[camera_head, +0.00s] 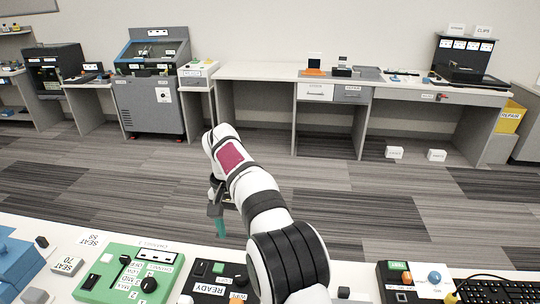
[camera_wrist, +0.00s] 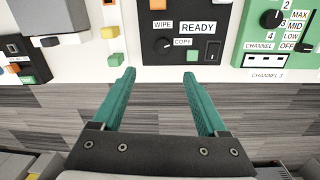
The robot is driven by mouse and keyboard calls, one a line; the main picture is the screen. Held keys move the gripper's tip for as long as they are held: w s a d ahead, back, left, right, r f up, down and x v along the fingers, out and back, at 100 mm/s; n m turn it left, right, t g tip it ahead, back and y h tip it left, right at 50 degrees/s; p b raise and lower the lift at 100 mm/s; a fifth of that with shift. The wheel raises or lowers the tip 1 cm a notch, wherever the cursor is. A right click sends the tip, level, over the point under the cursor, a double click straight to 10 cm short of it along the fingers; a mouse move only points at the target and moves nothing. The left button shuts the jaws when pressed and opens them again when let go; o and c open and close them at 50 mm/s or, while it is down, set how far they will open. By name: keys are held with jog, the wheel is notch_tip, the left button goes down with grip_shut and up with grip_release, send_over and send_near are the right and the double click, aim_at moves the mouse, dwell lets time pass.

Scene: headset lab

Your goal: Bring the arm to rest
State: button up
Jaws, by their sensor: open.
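My gripper (camera_head: 216,211) hangs at the end of my white and black arm, just beyond the far edge of the near bench. In the wrist view my gripper (camera_wrist: 157,82) shows two teal fingers set wide apart with nothing between them. The fingers point toward the edge of the bench, where a black panel (camera_wrist: 180,45) labelled READY, WIPE and COPY lies. The finger tips look apart from the panel.
The near bench (camera_head: 60,225) holds a green channel panel (camera_head: 112,277), the black READY panel (camera_head: 205,272), a TEST box (camera_head: 400,275) and a keyboard (camera_head: 500,290). Open carpet (camera_head: 390,200) lies beyond. Far benches (camera_head: 260,72) line the wall, with two white boxes (camera_head: 394,152) on the floor.

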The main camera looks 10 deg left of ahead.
jog(key=s+d+r+m+y, duration=0.1)
jog(key=s+d+r, duration=0.3)
jog(key=s+d, duration=0.25)
jog(key=s+d+r+m, duration=0.1)
jog(key=s+d+r, duration=0.35)
jog(key=d, duration=0.35)
jog(key=s+d+f, duration=0.2)
jog(key=s, duration=0.5)
jog(key=s+d+f+m+y, duration=0.1)
jog(key=s+d+f, duration=0.1)
jog(key=s, duration=0.5)
jog(key=s+d+f+m, duration=0.1)
jog(key=s+d+f, duration=0.1)
jog(key=s, duration=0.5)
jog(key=shift+s+d+f, duration=0.25)
jog(key=shift+f, duration=0.3)
